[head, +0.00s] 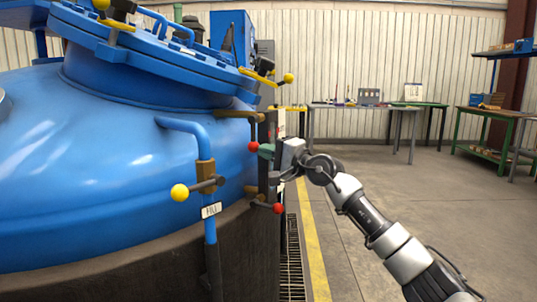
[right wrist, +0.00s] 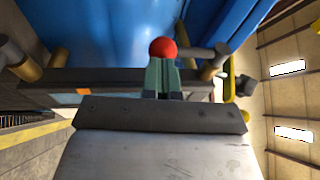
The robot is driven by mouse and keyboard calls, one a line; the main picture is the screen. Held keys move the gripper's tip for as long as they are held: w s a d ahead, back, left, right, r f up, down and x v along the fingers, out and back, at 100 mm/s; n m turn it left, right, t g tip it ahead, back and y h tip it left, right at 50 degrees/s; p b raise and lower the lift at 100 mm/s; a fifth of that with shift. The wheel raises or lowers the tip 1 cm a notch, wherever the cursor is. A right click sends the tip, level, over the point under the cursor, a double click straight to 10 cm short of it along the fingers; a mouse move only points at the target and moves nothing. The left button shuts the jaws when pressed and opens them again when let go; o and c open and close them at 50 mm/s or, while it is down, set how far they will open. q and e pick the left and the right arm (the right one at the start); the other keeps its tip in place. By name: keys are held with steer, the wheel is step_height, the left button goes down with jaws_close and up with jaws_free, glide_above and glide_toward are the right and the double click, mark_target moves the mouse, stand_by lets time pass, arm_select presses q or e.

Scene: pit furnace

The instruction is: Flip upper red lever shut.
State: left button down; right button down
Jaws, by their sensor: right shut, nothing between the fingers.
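The upper red lever has a red ball knob (head: 253,146) at the end of a dark rod, beside a brass valve body on the right side of the blue vessel. In the head view its knob hangs below the brass part. My right gripper (head: 266,151) is shut and empty, its greenish fingertips right beside the knob. In the right wrist view the red knob (right wrist: 163,48) shows just past the closed fingertips (right wrist: 162,66); whether they touch cannot be told. A lower red lever knob (head: 278,208) sticks out to the right below my gripper. My left gripper is not in view.
The blue vessel (head: 90,150) fills the left. A yellow-knobbed lever (head: 180,192) sits on a blue pipe nearer to me; another yellow knob (head: 288,78) is by the lid. A floor grating (head: 291,260) runs beside the pit wall. Open floor lies right, with tables behind.

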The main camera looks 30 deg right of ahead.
stand_by(0.5)
